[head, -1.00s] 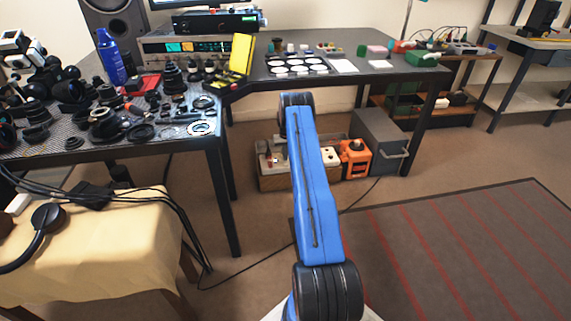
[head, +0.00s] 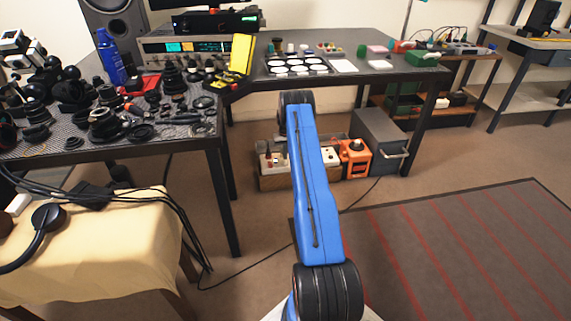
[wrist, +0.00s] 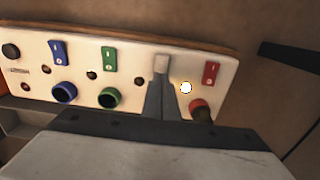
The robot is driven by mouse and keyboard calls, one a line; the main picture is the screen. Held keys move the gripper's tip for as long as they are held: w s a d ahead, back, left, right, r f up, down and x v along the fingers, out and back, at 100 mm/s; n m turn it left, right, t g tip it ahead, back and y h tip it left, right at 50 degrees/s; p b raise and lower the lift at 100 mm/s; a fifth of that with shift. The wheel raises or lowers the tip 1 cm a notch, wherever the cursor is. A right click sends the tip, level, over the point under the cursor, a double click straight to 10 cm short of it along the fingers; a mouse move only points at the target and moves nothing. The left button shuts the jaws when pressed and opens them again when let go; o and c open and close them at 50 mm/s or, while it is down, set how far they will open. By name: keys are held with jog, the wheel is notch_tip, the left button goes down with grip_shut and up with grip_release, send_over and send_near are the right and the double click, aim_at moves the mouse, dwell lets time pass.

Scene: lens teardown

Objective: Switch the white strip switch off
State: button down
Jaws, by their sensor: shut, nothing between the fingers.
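In the wrist view, a pale panel (wrist: 130,62) carries a row of coloured switches. The white switch (wrist: 162,63) stands just beyond the tips of my gripper (wrist: 159,84). My gripper is shut and empty, and its fingers cover the panel below this switch. I cannot tell whether the tips touch it. The small lamp (wrist: 141,83) at its lower left is dark. In the head view my blue arm hides the gripper.
A blue switch (wrist: 58,52) and a green switch (wrist: 109,59) are to the left. A red switch (wrist: 211,72) is to the right, with a glowing lamp (wrist: 186,88) at its lower left. A crate (head: 285,181) stands under the desk.

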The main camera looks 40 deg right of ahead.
notch_tip(320, 180, up, 5)
jog(key=shift+r, duration=0.1)
dwell(0.7)
dwell(0.5)
